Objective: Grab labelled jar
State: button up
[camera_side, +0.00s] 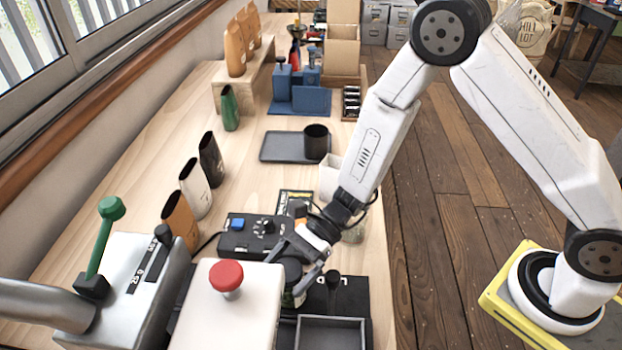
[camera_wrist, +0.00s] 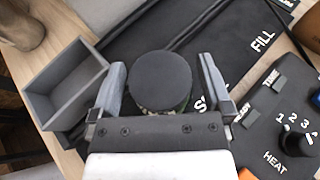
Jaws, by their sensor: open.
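A jar with a round black lid (camera_wrist: 158,78) stands on a black mat (camera_wrist: 225,30) printed with white letters. In the wrist view a thin greenish edge shows below the lid; the label cannot be read. My gripper (camera_wrist: 162,68) is open, with one finger on each side of the jar and gaps beside the lid. In the side view my gripper (camera_side: 300,266) reaches down at the jar (camera_side: 292,297), whose body is partly hidden by the fingers and the white machine.
A grey open tray (camera_wrist: 58,92) lies left of the jar in the wrist view. A control box (camera_wrist: 262,128) with a HEAT dial sits to the right. In the side view a white machine with a red button (camera_side: 228,276) stands close in front. Several bags, including an orange one (camera_side: 179,218), stand left.

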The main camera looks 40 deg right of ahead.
jog(key=c, duration=1.3)
jog(key=shift+c, duration=0.2)
jog(key=shift+r, duration=0.15)
jog(key=shift+r, duration=4.9)
